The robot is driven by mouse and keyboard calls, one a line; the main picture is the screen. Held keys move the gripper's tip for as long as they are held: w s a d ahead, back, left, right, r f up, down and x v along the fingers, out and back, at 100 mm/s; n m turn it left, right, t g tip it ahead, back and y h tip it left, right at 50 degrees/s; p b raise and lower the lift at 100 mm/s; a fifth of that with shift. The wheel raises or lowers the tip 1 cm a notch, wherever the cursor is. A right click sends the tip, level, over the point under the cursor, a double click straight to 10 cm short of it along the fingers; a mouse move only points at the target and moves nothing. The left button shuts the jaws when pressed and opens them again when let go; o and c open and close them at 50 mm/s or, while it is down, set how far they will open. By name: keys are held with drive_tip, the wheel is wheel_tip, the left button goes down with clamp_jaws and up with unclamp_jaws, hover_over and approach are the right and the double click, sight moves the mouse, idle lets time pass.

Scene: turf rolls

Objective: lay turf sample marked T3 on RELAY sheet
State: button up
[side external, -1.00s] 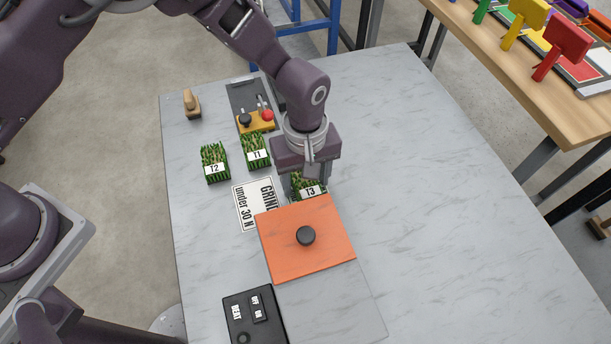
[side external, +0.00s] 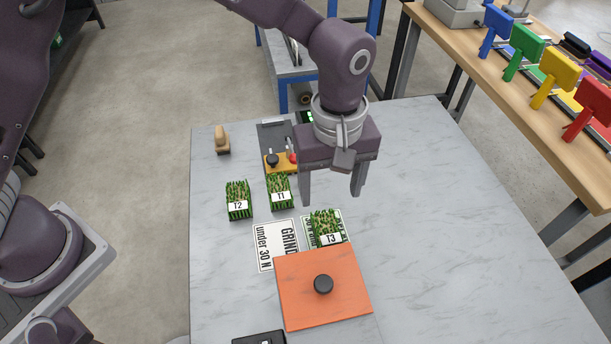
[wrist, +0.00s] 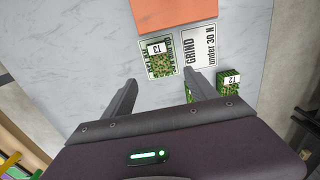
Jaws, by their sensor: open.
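The turf sample marked T3 (side external: 325,224) is a green grassy block with a white label. It rests upright on a white sheet with a green border (side external: 308,241), just behind the orange board. The wrist view also shows the T3 block (wrist: 161,62) within this sheet (wrist: 150,38). The block covers part of the sheet's print, so I cannot read it all. Beside it lies the sheet printed GRIND under 30 N (side external: 268,254), bare. My gripper (side external: 331,199) is open and empty above and behind T3, fingers apart from it. It also shows in the wrist view (wrist: 161,77).
Turf samples T1 (side external: 280,188) and T2 (side external: 238,197) stand to the left. An orange board with a black knob (side external: 300,298) lies in front. A control box with levers (side external: 281,162) and a wooden stamp-like piece (side external: 222,139) stand behind. The table's right side is clear.

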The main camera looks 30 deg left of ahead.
drive_tip(key=s+a+r+m+t+h, duration=0.1)
drive_tip(key=s+a+r+m, duration=0.15)
drive_tip(key=a+r, duration=0.55)
drive_tip(key=s+a+r+m+t+h, duration=0.1)
drive_tip(key=s+a+r, duration=0.2)
drive_tip(key=a+r, duration=0.5)
drive_tip(key=s+a+r+m+t+y, duration=0.2)
drive_tip(key=s+a+m, duration=0.3)
drive_tip(key=s, duration=0.9)
drive_tip(key=a+t, duration=0.1)
drive_tip(key=a, duration=0.2)
drive_tip(key=shift+a+t, duration=0.2)
drive_tip(key=shift+t, duration=0.1)
drive_tip(key=shift+r+m, duration=0.1)
drive_tip(key=shift+m, duration=0.15)
